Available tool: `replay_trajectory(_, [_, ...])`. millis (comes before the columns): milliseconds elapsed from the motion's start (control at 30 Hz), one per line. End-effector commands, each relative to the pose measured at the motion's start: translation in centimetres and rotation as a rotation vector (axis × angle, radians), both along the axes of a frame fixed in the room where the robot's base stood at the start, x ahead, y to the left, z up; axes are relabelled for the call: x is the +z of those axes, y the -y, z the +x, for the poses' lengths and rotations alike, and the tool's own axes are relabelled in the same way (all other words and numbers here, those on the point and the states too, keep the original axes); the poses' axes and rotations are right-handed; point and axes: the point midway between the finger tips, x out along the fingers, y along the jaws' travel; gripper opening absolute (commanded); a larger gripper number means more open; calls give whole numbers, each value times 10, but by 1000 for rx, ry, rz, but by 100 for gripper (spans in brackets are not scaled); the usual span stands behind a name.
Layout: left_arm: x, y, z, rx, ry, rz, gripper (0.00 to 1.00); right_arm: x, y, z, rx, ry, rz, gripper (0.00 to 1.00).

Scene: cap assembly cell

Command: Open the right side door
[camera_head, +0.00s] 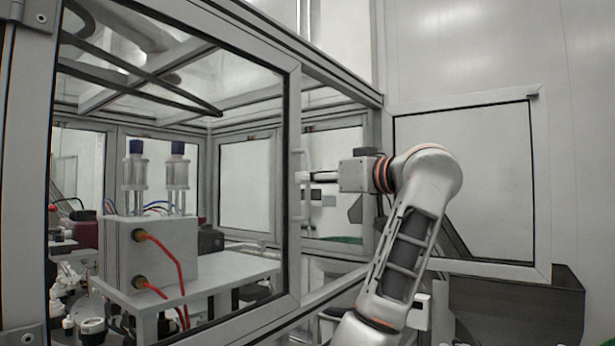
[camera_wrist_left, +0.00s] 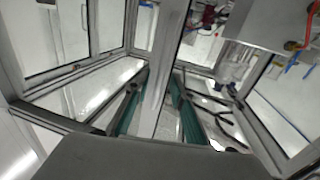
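The right side door (camera_head: 293,250) is a grey-framed clear panel, hinged at its left edge in the head view. Its free edge seems to stand a little out from the enclosure frame, with a see-through gap behind it. A slim vertical handle (camera_head: 298,170) sits on that edge. My left gripper (camera_head: 312,185) is at the handle, coming from the right. In the left wrist view, my left gripper's teal-padded fingers (camera_wrist_left: 160,90) are apart, one on each side of a pale upright bar (camera_wrist_left: 158,75). Contact with the bar cannot be told. My right gripper is not in view.
Behind the door, a white box with red hoses (camera_head: 160,255) stands on a platform (camera_head: 225,270). The enclosure's corner post (camera_head: 375,130) rises close behind my arm. A wall with a framed panel (camera_head: 470,180) and a dark bin (camera_head: 520,305) are at the right.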

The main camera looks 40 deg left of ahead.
Motion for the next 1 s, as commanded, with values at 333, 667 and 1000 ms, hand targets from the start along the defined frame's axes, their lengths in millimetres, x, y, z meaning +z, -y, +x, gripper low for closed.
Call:
replay_trajectory(333, [0,-21,2,0,-2,1,24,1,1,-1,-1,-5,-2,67])
replay_trajectory(667, [0,-21,2,0,-3,1,0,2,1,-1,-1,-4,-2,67])
replay_trajectory(1000, [-1,-14,-1,-9,-1,1,0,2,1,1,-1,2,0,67])
